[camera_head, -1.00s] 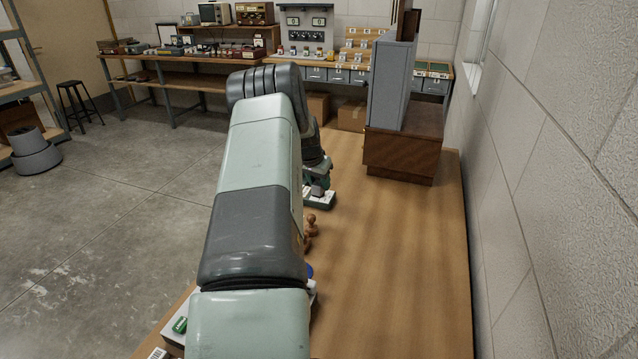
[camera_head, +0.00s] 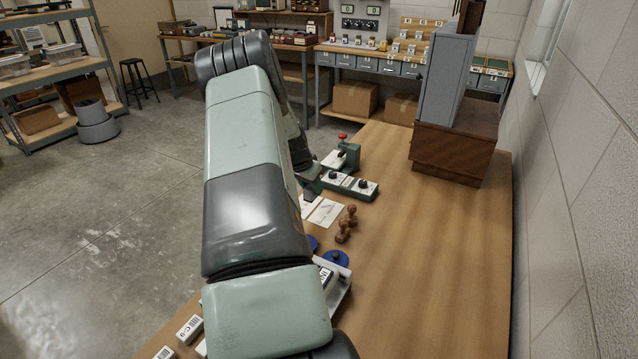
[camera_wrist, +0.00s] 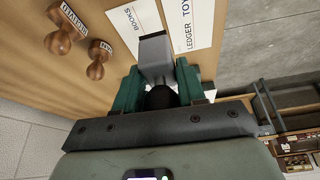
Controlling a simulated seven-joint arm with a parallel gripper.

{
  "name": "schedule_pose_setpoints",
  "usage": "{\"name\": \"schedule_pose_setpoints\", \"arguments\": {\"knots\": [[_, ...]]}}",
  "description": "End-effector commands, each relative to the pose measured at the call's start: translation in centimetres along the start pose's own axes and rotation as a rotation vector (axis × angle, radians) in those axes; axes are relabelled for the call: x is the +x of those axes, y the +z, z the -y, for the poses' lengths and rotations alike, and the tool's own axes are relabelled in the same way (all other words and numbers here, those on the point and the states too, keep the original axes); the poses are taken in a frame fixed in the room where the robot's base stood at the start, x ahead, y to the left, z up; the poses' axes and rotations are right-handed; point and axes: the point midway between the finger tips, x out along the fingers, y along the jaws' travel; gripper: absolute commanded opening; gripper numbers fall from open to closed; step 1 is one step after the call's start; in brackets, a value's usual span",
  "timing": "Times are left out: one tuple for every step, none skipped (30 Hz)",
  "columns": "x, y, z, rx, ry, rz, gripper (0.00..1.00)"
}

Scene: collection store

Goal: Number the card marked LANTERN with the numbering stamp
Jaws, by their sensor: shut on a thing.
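In the wrist view my gripper (camera_wrist: 158,82) is shut on a stamp with a grey block body (camera_wrist: 155,52) and a dark rounded top. I take it for the numbering stamp. Its far end hangs over or near two white cards; whether it touches them cannot be told. The left card (camera_wrist: 124,20) reads BOOKS and the right card (camera_wrist: 192,20) reads LEDGER TOY. The word LANTERN is not readable on either. In the head view the cards (camera_head: 326,212) lie on the bench beside my arm, which hides most of the gripper and the stamp.
Two wooden hand stamps (camera_head: 343,232) stand right of the cards. Behind are a green-and-white holder with black knobs (camera_head: 350,186) and a green device with a red knob (camera_head: 345,155). Blue round pieces (camera_head: 336,259) and a white tray (camera_head: 341,296) are nearer.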

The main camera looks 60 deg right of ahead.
Motion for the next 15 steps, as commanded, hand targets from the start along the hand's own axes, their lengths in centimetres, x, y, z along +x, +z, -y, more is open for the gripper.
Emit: {"name": "schedule_pose_setpoints", "arguments": {"knots": [[0.0,-0.1,0.0,0.000,-0.001,-0.001,0.18],[0.0,-0.1,0.0,0.000,-0.001,-0.001,0.18],[0.0,-0.1,0.0,0.000,-0.001,-0.001,0.18],[0.0,0.0,0.0,0.000,0.000,0.000,0.18],[0.1,0.0,0.0,0.000,0.000,0.000,0.18],[0.2,0.0,0.0,0.000,0.000,0.000,0.18],[0.3,0.1,-0.1,-0.001,0.000,0.000,0.18],[0.5,0.1,-0.1,-0.001,0.001,0.001,0.18],[0.7,0.3,-0.2,-0.001,0.002,0.001,0.18],[1.0,0.3,-0.2,-0.001,0.002,0.001,0.18],[1.2,0.4,-0.3,-0.001,0.002,0.001,0.18],[1.6,0.6,-0.3,-0.001,0.001,0.001,0.18],[1.9,0.7,-0.4,-0.001,0.001,0.001,0.18],[2.2,0.8,-0.5,-0.001,0.002,0.001,0.18],[2.7,1.0,-0.6,-0.001,0.002,0.002,0.18]]}}
